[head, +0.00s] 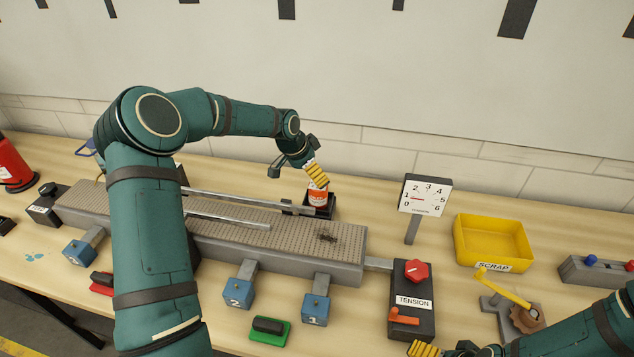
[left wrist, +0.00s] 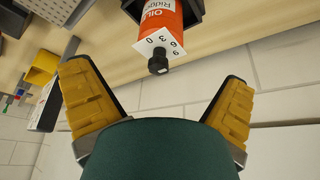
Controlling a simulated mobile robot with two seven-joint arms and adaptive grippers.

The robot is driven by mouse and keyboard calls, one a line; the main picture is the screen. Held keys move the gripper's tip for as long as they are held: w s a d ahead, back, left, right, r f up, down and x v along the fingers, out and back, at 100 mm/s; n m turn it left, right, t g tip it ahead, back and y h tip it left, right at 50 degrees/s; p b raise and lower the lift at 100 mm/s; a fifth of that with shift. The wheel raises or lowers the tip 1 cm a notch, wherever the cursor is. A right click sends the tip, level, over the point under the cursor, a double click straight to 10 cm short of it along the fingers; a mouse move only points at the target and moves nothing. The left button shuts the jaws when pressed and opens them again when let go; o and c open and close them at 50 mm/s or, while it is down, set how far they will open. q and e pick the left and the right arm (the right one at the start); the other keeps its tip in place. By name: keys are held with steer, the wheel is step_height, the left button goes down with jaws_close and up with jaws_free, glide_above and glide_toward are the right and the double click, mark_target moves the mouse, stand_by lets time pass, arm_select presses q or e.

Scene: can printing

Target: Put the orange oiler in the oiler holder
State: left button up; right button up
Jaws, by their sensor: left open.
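The orange oiler (head: 317,193), with a white top and dark cap, stands upright in the black oiler holder (head: 327,211) behind the conveyor. In the left wrist view the oiler (left wrist: 167,17) shows its label, marked white top and cap, with the dark holder (left wrist: 196,10) around its far end. My left gripper (head: 316,175) is just above the oiler. Its yellow fingers are spread wide in the left wrist view (left wrist: 155,78), with nothing between them and the oiler beyond the tips. My right gripper (head: 428,350) is partly visible at the bottom edge; its opening is unclear.
The conveyor (head: 340,255) with guide rails lies in front of the holder. A tension dial (head: 426,195), yellow scrap bin (head: 492,241) and tension box (head: 412,290) stand to the right. A red can (head: 12,165) stands far left. The wall is close behind.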

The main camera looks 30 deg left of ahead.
arm_select(q)
steer(key=shift+v, duration=2.25)
